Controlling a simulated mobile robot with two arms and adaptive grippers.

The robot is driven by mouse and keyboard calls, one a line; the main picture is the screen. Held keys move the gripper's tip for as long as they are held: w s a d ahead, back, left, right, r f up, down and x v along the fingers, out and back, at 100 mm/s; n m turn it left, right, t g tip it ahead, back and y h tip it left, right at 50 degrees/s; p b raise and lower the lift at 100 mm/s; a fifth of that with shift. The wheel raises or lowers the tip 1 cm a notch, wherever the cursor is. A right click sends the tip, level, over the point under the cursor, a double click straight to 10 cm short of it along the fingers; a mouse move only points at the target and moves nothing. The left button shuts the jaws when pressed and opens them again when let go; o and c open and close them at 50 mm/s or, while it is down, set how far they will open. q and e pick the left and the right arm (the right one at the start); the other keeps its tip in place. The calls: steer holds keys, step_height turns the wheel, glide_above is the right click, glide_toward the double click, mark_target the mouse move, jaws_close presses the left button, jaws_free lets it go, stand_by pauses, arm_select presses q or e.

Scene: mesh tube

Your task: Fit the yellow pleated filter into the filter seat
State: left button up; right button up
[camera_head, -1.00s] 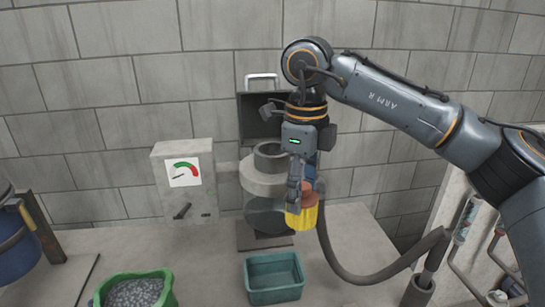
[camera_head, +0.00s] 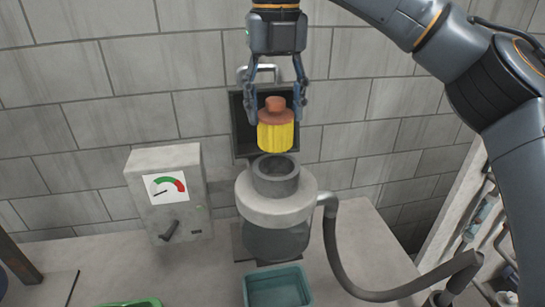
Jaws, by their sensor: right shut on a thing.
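The yellow pleated filter (camera_head: 276,136) has a brown-red cap with a knob on top. My right gripper (camera_head: 277,117) comes down from the top of the head view, with a finger on each side of the cap, shut on the filter. The filter hangs about upright over the filter seat (camera_head: 276,187), a dark grey round collar on the light grey lid of a housing. In the picture the filter's lower edge is just above the collar's opening. Whether they touch is hard to tell. My left gripper is not in view.
A dark open box lid or panel (camera_head: 241,132) stands behind the filter. A grey gauge box (camera_head: 186,160) with a lever is at left. A teal bin (camera_head: 277,288) is in front of the housing. A dark hose (camera_head: 337,262) curves right. A green tub edge (camera_head: 130,304) shows below.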

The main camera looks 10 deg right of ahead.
mark_target(277, 146)
steer(key=f, duration=0.2)
steer(key=s+f+p, duration=0.1)
steer(key=f, duration=0.1)
steer(key=shift+s+f, duration=0.1)
steer(key=shift+f, duration=0.1)
step_height(277, 146, down, 3)
steer(key=shift+r+p, duration=0.2)
steer(key=shift+p, duration=0.15)
jaws_close()
steer(key=shift+f, duration=0.55)
steer(key=o, duration=0.8)
jaws_free()
steer(key=o, duration=0.4)
steer(key=shift+c, duration=0.2)
steer(key=shift+r, duration=0.5)
steer(key=r, duration=0.2)
steer(key=r+b, duration=0.1)
steer(key=r, duration=0.1)
steer(key=shift+w+r, duration=0.2)
steer(key=shift+r, duration=0.1)
arm_select(q)
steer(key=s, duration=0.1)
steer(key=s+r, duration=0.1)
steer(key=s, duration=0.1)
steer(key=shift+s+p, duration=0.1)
steer(key=shift+p, duration=0.2)
arm_select(e)
step_height(277, 146, up, 7)
steer(key=shift+s+f, duration=0.1)
